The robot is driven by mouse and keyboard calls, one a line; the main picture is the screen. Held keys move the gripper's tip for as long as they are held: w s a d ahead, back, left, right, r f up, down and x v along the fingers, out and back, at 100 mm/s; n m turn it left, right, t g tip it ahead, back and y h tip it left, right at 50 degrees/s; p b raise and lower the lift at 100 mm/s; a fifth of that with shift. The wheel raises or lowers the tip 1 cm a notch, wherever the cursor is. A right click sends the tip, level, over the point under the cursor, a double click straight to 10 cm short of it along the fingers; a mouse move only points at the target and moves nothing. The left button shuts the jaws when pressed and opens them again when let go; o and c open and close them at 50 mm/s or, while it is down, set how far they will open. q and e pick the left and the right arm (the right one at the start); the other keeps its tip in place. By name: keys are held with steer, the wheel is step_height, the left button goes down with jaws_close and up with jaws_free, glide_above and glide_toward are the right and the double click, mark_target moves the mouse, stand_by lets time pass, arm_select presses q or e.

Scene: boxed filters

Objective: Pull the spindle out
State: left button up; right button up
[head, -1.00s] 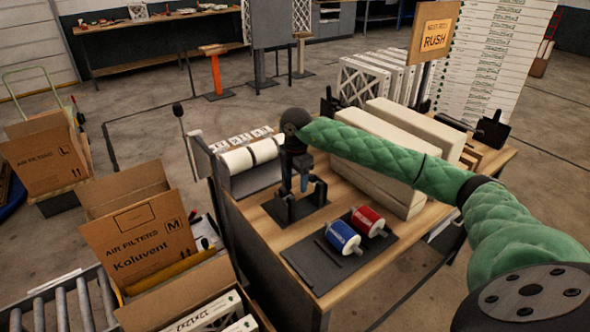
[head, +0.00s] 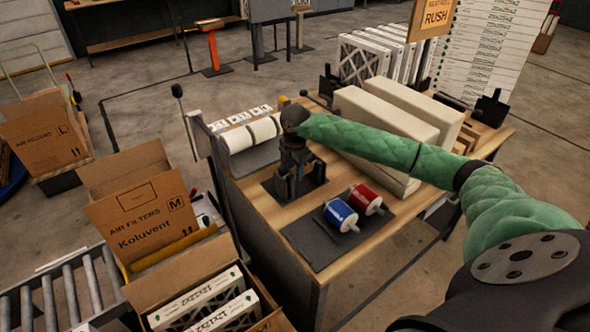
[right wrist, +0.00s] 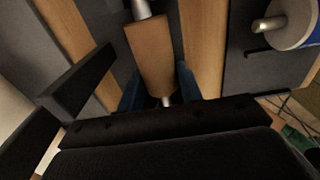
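My right gripper (head: 297,180) hangs over a small black stand (head: 318,172) on the workbench. In the right wrist view, its two blue fingertips (right wrist: 159,87) are apart. A brown core (right wrist: 150,52) lies ahead of them, with a silver spindle (right wrist: 142,8) showing at its far end. The spindle's near end shows between the fingertips; I cannot tell whether they touch it. The core and spindle are hidden by my gripper in the head view. My left gripper is not in view.
A blue roll (head: 340,215) and a red roll (head: 366,199) lie on a dark mat (head: 318,255) in front of the stand. Long cream blocks (head: 400,122) lie behind, under my right forearm. Open cartons (head: 150,215) stand left of the bench.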

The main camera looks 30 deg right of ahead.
mark_target(295, 169)
steer(key=c, duration=0.3)
steer(key=shift+r, duration=0.1)
steer(key=shift+c, duration=0.2)
steer(key=shift+r+p, duration=1)
steer(key=shift+r, duration=2.25)
step_height(295, 169, up, 9)
steer(key=p, duration=0.2)
stand_by(0.5)
steer(key=shift+f, duration=0.25)
